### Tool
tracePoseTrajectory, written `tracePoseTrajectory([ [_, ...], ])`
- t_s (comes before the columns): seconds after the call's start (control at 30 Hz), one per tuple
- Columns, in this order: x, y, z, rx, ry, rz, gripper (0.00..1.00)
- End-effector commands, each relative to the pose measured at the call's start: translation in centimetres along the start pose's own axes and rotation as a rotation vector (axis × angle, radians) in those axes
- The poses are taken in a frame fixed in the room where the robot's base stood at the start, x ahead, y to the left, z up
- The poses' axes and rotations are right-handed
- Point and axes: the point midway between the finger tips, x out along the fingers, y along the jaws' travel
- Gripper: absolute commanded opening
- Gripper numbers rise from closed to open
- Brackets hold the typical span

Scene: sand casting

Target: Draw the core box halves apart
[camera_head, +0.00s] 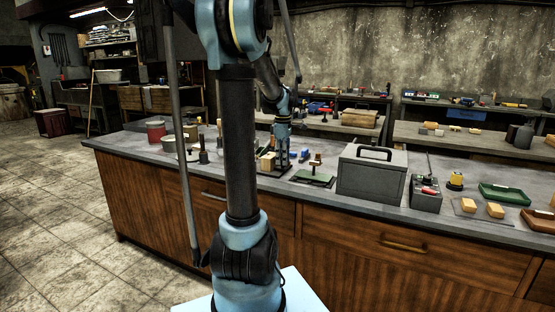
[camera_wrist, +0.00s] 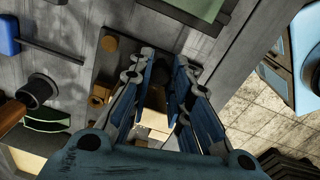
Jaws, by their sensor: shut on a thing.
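The core box (camera_head: 267,161) is a small tan wooden block on a dark base plate on the workbench. In the wrist view, a pale tan core box part (camera_wrist: 154,102) lies between my fingers, and another tan piece (camera_wrist: 99,95) shows to their left. My gripper (camera_head: 283,158) is down at the core box. In the wrist view, my gripper (camera_wrist: 165,85) has its blue fingers on either side of the pale part and is shut on it. The fingers hide much of the box, and I cannot tell how wide any gap between its halves is.
A green-based stand (camera_head: 315,178) and a large grey case (camera_head: 371,174) stand to the right on the bench. A red can (camera_head: 156,131) and a dark rammer-like tool (camera_head: 203,151) stand to the left. The bench's front edge is close by.

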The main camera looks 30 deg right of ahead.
Motion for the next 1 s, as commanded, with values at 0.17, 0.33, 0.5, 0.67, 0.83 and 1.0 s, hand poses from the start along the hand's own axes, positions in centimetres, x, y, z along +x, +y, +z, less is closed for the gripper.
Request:
tracePoseTrajectory([
  [0.17,0.0,0.1,0.5,0.002,-0.008,0.002,0.00],
  [0.33,-0.1,0.1,0.5,0.003,-0.009,0.002,0.38],
  [0.5,0.0,0.0,0.4,0.002,-0.007,0.001,0.40],
  [0.67,-0.1,0.0,0.3,0.002,-0.006,0.001,0.40],
  [0.83,-0.9,0.0,0.3,0.001,-0.006,0.000,0.40],
  [1.0,-3.4,0.0,0.3,0.001,-0.006,0.000,0.40],
])
